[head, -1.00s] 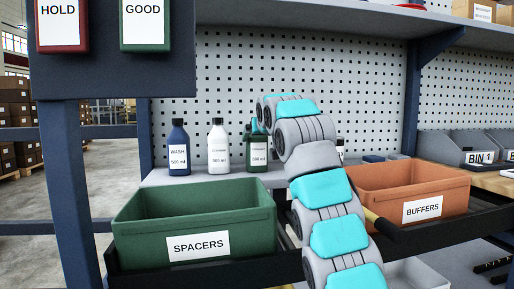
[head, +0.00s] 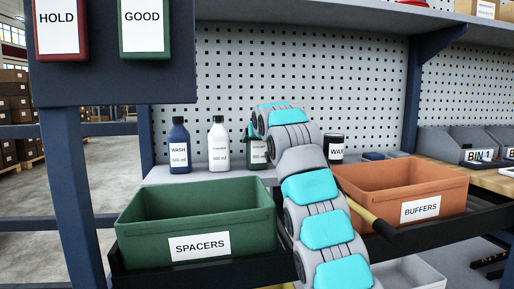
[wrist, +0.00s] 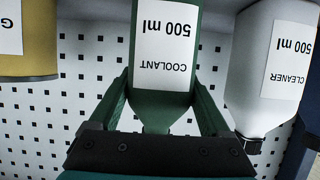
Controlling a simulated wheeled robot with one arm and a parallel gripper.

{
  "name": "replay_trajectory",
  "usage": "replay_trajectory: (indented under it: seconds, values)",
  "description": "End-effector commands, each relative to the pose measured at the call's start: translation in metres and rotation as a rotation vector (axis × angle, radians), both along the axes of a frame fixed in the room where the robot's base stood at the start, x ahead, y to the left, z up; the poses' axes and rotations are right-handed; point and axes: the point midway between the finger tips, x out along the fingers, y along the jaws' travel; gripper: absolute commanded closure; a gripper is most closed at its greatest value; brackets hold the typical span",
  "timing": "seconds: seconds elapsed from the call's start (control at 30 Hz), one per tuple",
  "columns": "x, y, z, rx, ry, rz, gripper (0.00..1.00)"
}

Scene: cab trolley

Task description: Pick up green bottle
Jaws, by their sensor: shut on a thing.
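The green bottle (wrist: 165,60) fills the middle of the wrist view, which shows it upside down. Its white label reads COOLANT 500 ml. My gripper (wrist: 163,88) is shut on it, with one dark green finger along each side near the neck. In the head view the green bottle (head: 257,152) shows at the back of the shelf. My arm hides its right side and top, and my gripper is hidden there. Whether its base touches the shelf is hard to tell.
The white CLEANER bottle (head: 218,146) stands close on the left, and the blue WASH bottle (head: 179,147) beyond it. A dark WAX jar (head: 334,148) is to the right. The green SPACERS bin (head: 196,222) and orange BUFFERS bin (head: 400,190) stand in front.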

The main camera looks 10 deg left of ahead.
Motion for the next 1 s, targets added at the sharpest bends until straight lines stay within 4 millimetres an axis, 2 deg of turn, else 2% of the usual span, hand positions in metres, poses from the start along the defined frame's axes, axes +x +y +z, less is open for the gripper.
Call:
replay_trajectory:
  seconds: [0.03,0.5,1.0]
  values:
    - [0.0,-0.0001,-0.0003,0.0,0.001,0.0,0.49]
    - [0.0001,-0.0001,-0.0007,-0.001,0.002,0.0,1.0]
    - [0.0,-0.0001,0.0016,0.0,0.001,0.0,1.0]
